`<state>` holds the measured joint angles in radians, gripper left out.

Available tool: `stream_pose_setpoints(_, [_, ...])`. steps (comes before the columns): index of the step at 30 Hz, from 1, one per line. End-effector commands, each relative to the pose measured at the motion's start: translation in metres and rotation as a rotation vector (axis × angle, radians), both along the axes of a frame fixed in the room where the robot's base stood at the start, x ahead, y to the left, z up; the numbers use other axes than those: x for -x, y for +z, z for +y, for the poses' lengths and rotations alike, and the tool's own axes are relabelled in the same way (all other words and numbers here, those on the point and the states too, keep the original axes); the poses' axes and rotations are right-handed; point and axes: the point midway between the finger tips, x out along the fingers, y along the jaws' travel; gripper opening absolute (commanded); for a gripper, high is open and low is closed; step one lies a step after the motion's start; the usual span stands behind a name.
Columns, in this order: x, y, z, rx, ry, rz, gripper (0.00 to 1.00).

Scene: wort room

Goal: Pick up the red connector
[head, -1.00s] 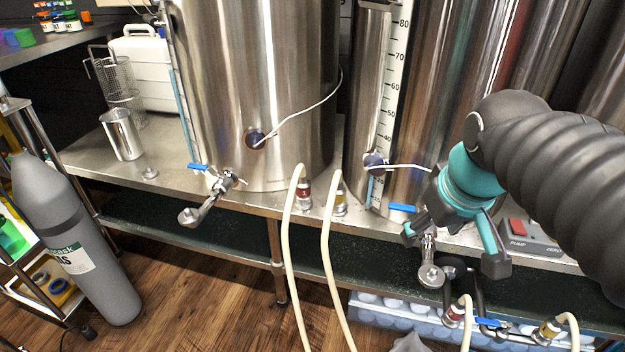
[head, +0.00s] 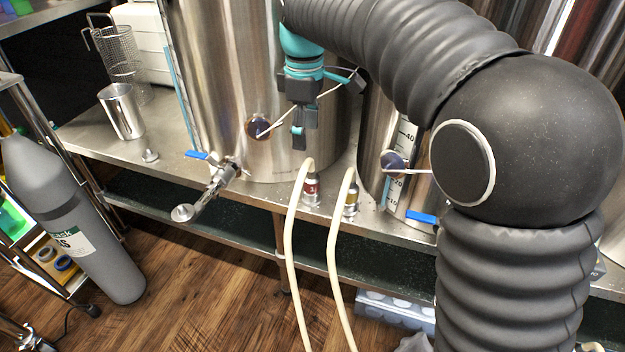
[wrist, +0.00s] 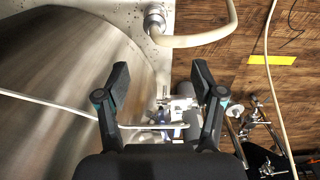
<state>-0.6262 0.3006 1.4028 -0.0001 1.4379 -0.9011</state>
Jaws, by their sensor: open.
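The red connector (head: 311,188) stands upright on the steel bench edge in the head view, with a cream hose curving out of its top. A yellow connector (head: 350,198) with its own hose stands just to its right. My gripper (head: 328,110) is open and empty, above and apart from the red connector, in front of the large steel kettle. In the wrist view my gripper's fingers (wrist: 160,85) are spread wide with nothing between them. A hose connector (wrist: 155,20) shows ahead of them near the top; I cannot tell its colour there.
The kettle (head: 225,80) has a valve (head: 222,178) and a probe (head: 259,127) with a thin cable close to my gripper. A second vessel (head: 375,140) stands right of the connectors. A grey gas cylinder (head: 75,225) leans at left. Wooden floor (head: 200,290) is clear in front.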

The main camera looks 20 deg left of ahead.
Motion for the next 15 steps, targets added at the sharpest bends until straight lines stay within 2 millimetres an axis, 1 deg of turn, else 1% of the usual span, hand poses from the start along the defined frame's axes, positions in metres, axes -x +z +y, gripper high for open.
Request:
stream_pose_setpoints(1, [0.0, -0.009, -0.001, 0.003, -0.001, 0.003, 0.68])
stream_pose_setpoints(9, [-0.002, -0.058, -0.004, 0.002, -0.007, 0.003, 0.68])
stream_pose_setpoints(12, [-0.002, -0.07, -0.004, 0.002, -0.006, 0.003, 0.68])
stream_pose_setpoints(15, [-0.001, -0.077, -0.003, 0.001, -0.006, 0.001, 0.68])
